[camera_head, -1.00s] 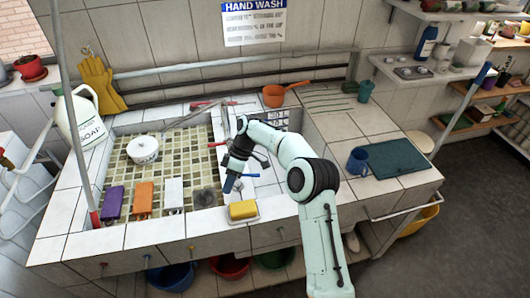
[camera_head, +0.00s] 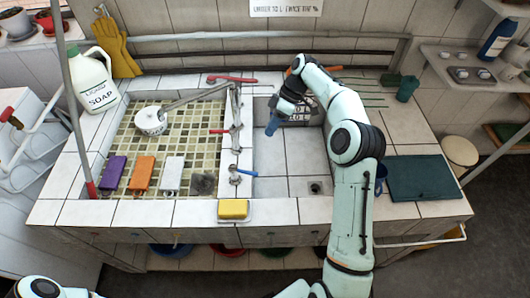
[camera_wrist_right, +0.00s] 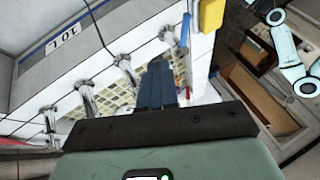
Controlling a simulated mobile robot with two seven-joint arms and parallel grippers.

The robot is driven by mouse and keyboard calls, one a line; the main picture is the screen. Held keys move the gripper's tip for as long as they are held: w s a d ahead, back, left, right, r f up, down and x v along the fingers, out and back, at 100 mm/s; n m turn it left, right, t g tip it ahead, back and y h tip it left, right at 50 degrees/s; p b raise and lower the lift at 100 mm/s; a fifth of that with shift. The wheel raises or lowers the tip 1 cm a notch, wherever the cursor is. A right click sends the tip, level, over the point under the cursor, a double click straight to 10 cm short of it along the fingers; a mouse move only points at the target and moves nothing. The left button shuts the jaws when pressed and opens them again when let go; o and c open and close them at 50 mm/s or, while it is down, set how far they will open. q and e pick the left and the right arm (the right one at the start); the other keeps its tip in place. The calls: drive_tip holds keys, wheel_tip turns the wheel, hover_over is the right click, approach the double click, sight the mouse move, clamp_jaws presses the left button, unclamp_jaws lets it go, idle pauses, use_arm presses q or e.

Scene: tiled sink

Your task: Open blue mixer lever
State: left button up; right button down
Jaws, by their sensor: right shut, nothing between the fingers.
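The blue mixer lever (camera_head: 247,172) sits on a metal tap on the ledge between the tiled basin and the right-hand basin, pointing right. It also shows near the top of the right wrist view (camera_wrist_right: 186,29). My right gripper (camera_head: 271,126) is over the right-hand basin, behind and to the right of the lever, clearly apart from it. Its blue fingers (camera_wrist_right: 161,84) are together and empty. A red lever (camera_head: 219,131) is on a tap farther back on the same ledge. My left gripper is out of both views; only parts of my left arm show.
A yellow sponge (camera_head: 233,209) lies on a dish in front of the blue lever. A long metal spout (camera_head: 197,98) reaches over the tiled basin near a white pot (camera_head: 150,121). The front of the right-hand basin is clear.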

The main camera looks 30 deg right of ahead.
sight(244, 172)
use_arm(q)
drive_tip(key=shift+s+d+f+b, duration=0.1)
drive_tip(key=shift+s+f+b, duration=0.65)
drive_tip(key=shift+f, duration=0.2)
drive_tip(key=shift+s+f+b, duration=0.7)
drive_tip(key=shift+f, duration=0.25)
use_arm(e)
drive_tip(key=s+a+f, duration=0.3)
drive_tip(key=a+f, duration=0.5)
drive_tip(key=f, duration=0.1)
drive_tip(key=shift+a, duration=0.2)
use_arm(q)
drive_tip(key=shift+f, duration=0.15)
